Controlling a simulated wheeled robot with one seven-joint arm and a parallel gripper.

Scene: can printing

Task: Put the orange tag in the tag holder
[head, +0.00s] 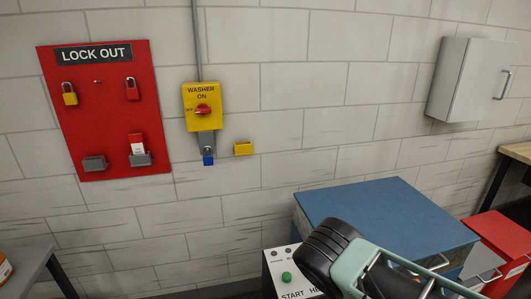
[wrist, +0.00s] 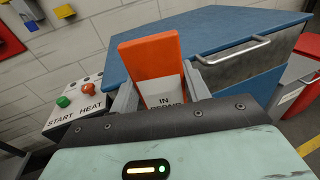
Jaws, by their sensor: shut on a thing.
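In the wrist view my gripper (wrist: 158,88) is shut on the orange tag (wrist: 148,55). The tag stands up between the fingers, with a white label reading "IN REPAIR", its lower part cut off by my gripper. In the head view I cannot make out the tag. A small yellow holder (head: 243,148) is fixed to the wall, right of the blue padlock. It looks empty and is well apart from my arm. The red LOCK OUT board has a grey holder (head: 94,163) and another grey holder (head: 140,159) with a red tag (head: 137,143) in it.
The yellow washer switch (head: 202,107) is on the wall with a blue padlock (head: 208,159) below it. A blue-topped cabinet (head: 375,205) and a START HEAT control box (head: 272,262) stand low near my arm. A grey wall cabinet (head: 470,80) hangs at right.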

